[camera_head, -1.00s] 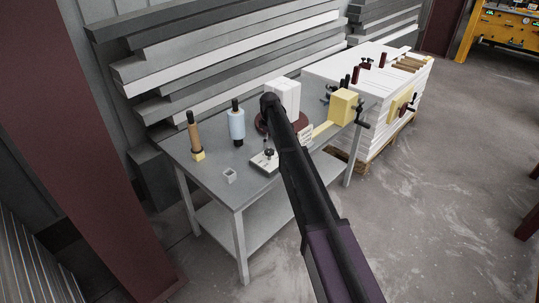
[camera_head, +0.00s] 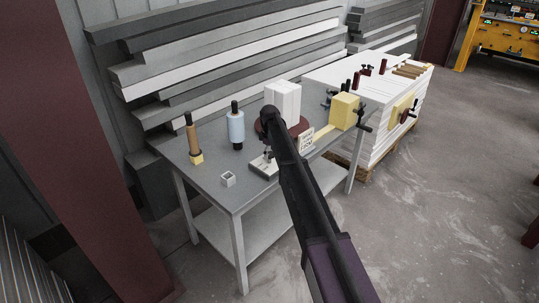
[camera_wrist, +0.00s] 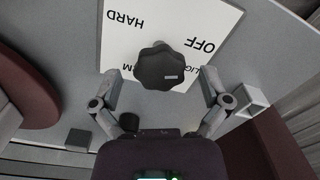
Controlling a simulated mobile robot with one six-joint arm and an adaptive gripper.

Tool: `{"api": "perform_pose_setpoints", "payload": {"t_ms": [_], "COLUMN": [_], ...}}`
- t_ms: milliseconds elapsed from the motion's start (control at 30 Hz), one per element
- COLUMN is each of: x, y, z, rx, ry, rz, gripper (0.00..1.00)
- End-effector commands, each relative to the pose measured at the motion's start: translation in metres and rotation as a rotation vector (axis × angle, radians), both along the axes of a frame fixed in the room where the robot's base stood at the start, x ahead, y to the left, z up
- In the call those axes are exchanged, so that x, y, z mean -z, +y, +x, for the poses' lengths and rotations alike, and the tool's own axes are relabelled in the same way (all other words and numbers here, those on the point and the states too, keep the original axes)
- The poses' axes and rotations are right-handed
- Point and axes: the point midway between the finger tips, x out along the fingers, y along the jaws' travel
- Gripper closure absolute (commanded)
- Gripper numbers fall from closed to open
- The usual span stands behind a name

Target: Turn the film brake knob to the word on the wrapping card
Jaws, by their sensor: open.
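The film brake knob (camera_wrist: 160,68) is black and lobed, on a white plate (camera_wrist: 122,50) in the wrist view. HARD and OFF read upside down on the plate. Part of LIGHT shows right of the knob, and an M at lower left. A small pale mark on the knob faces lower right, towards LIG. My gripper (camera_wrist: 158,78) is open, one finger on each side of the knob, with gaps visible. In the head view the plate (camera_head: 262,168) is partly behind my arm. The wrapping card (camera_head: 306,139) stands right of my arm; its word is too small to read.
The grey table (camera_head: 205,172) also holds a blue roll (camera_head: 236,127), a brown roll (camera_head: 193,140), a small open box (camera_head: 228,179) and a white block on a dark red turntable (camera_head: 264,128). A yellow block (camera_head: 344,111) stands at right.

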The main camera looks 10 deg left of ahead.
Motion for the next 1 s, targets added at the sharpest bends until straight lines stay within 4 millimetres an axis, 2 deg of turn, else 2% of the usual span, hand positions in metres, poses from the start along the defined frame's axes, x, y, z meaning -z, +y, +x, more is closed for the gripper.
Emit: {"api": "perform_pose_setpoints", "payload": {"t_ms": [167, 267, 400, 467, 767, 1000], "x": [-0.0002, -0.0002, -0.0002, -0.0002, -0.0001, -0.0001], "y": [-0.0002, -0.0002, -0.0004, -0.0004, -0.0006, -0.0009], "z": [0.0, 0.0, 0.0001, 0.0001, 0.0, 0.0001], "rx": [0.0, 0.0, 0.0, 0.0, 0.016, 0.093], "ry": [0.0, 0.0, 0.0, 0.0, 0.0, 0.0], "rz": [0.0, 0.0, 0.0, 0.0, 0.0, 0.0], "gripper": [0.04, 0.3, 0.72, 0.86, 0.86, 0.86]}}
